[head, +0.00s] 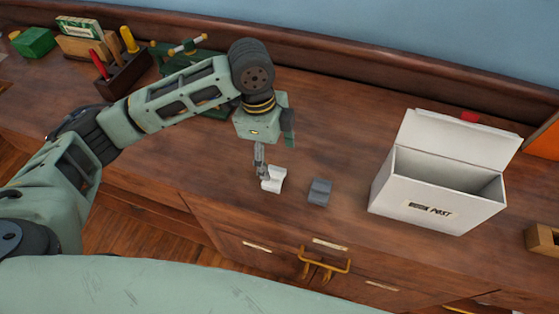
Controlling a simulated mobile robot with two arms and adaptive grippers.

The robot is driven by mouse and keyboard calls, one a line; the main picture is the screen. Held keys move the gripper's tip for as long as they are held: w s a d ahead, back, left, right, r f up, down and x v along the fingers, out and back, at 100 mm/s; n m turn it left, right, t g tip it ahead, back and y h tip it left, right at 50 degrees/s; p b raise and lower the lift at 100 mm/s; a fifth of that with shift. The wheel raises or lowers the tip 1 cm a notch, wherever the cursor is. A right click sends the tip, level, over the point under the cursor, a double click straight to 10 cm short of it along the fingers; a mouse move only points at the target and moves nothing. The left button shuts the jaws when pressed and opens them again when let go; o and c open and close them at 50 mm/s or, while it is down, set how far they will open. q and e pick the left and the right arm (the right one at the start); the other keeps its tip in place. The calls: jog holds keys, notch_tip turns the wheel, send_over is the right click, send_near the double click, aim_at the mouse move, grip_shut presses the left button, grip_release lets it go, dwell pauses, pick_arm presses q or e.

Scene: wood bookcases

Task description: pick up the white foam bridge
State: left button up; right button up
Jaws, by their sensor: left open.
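The white foam bridge (276,181) is a small white block on the wooden top near its front edge. My left gripper (263,172) points down at it from above, with its grey fingers at the left side of the block. The fingers are open and partly overlap the block in the head view. I cannot tell whether they touch it. My right gripper is not in view.
A small grey block (319,191) lies just right of the bridge. A white open-lidded box (425,205) with a label stands farther right. A tool holder (125,75) and green boxes (35,42) are at the back left. The wood between is clear.

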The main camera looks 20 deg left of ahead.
aim_at(274, 173)
pick_arm(q)
jog(key=shift+a+f, duration=0.1)
jog(key=shift+f, duration=0.1)
jog(key=f, duration=0.2)
jog(key=s+f, duration=0.1)
jog(key=shift+d+f+p, duration=0.25)
jog(key=shift+f+p, duration=0.1)
notch_tip(274, 173, down, 2)
jog(key=shift+w+d+f, duration=0.1)
jog(key=shift+d+f, duration=0.05)
jog(key=shift+f, duration=0.35)
jog(key=c, duration=0.9)
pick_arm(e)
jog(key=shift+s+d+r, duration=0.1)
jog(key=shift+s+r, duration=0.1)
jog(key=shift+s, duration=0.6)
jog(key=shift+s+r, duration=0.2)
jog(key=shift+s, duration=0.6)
pick_arm(q)
jog(key=shift+o, duration=0.2)
